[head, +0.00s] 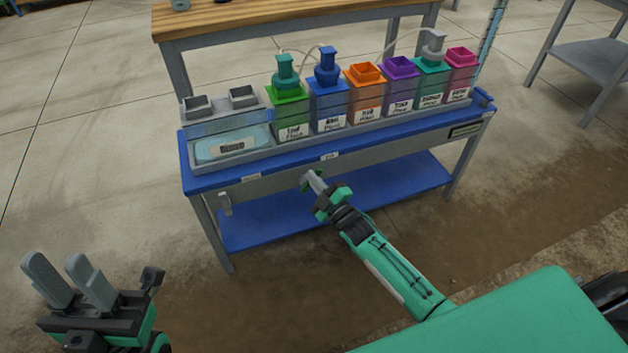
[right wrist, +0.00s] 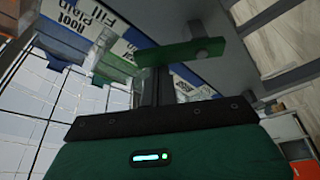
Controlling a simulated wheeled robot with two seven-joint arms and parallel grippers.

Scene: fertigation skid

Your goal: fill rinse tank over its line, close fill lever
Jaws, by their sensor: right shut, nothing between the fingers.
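A wide clear tank (head: 205,127), which looks like the rinse tank, stands at the left end of the blue bench. Pale bluish liquid shows in its lower part; its label is too small to read and I cannot make out a fill line. My right gripper (head: 316,182) is shut and empty, close beside this bar; contact is unclear. My left gripper (head: 70,281) is open and empty at lower left.
Several coloured tanks (head: 365,93) stand in a row right of the clear tank. A grey handle (head: 225,203) hangs at the bench's front left. A blue lower shelf (head: 400,178) lies beneath. The floor between my left gripper and bench is clear.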

